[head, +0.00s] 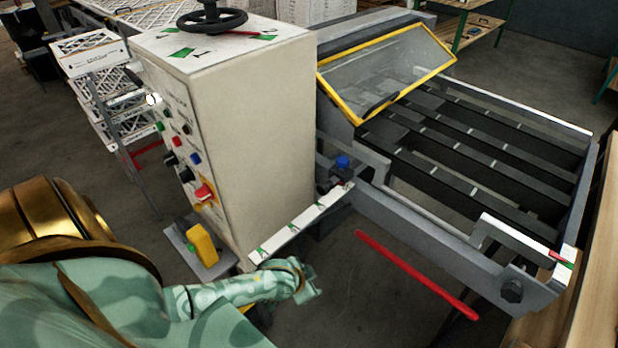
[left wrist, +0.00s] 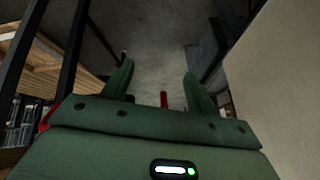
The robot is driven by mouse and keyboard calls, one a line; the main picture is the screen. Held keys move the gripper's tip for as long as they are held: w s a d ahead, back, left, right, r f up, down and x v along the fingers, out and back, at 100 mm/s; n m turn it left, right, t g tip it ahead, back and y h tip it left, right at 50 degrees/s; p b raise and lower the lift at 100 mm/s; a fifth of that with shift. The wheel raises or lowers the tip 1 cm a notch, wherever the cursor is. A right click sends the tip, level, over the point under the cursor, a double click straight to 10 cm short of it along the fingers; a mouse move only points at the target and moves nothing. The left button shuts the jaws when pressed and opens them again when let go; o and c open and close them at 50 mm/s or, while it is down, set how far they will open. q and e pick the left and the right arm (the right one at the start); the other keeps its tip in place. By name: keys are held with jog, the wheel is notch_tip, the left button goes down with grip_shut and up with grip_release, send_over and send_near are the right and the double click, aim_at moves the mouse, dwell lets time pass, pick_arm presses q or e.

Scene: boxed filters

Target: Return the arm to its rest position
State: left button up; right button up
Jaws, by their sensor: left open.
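My left arm, in a pale green patterned cover, comes in from the lower left of the head view. It ends in my left gripper (head: 312,284), low in front of the beige control cabinet (head: 250,130) and beside the conveyor machine's frame. In the left wrist view the two dark green fingers of this gripper (left wrist: 160,82) are spread apart. Nothing is held between them, and grey floor shows in the gap. My right gripper is in neither view.
The cabinet carries buttons, a yellow box (head: 202,245) and a handwheel (head: 211,20). Right of it stands a belt conveyor (head: 440,235) with a yellow-framed cover (head: 385,75). A red bar (head: 415,272) lies low in front. Boxed filters (head: 92,52) stand at the back left.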

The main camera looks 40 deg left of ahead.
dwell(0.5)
pick_arm(q)
jog(key=s+a+f+g+b, duration=0.2)
jog(key=s+a+f, duration=0.1)
jog(key=s+f, duration=1.3)
jog(key=s+d+f+g+b, duration=0.1)
jog(key=s+d+f+g, duration=0.1)
jog(key=s, duration=0.7)
jog(key=s+d+f+g+b, duration=0.1)
jog(key=s+d+f, duration=0.4)
jog(key=s, duration=0.5)
jog(key=shift+s+n+g, duration=0.2)
jog(key=shift+n+g, duration=0.2)
